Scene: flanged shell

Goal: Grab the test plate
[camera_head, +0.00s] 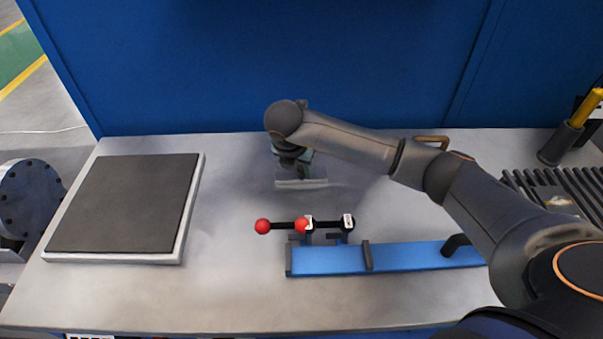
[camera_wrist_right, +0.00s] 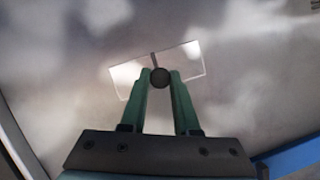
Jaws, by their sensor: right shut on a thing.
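The test plate (camera_head: 312,184) is a small, flat, light grey rectangle near the back middle of the bench, below my right gripper (camera_head: 295,163). In the right wrist view the plate (camera_wrist_right: 190,62) looks shiny, with a dark round knob (camera_wrist_right: 160,78) over its middle. The right gripper's two green fingers (camera_wrist_right: 160,84) are closed on that knob from both sides. Whether the plate touches the bench or hangs just above it I cannot tell. The right arm hides part of the gripper in the head view. My left gripper is not in view.
A blue clamp fixture (camera_head: 335,261) with red-ended levers (camera_head: 280,226) stands in front of the plate. A dark square pad on a light base (camera_head: 192,215) lies at the left. A slotted dark rack (camera_head: 560,185) is at the right. A blue wall (camera_head: 270,60) closes the back.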

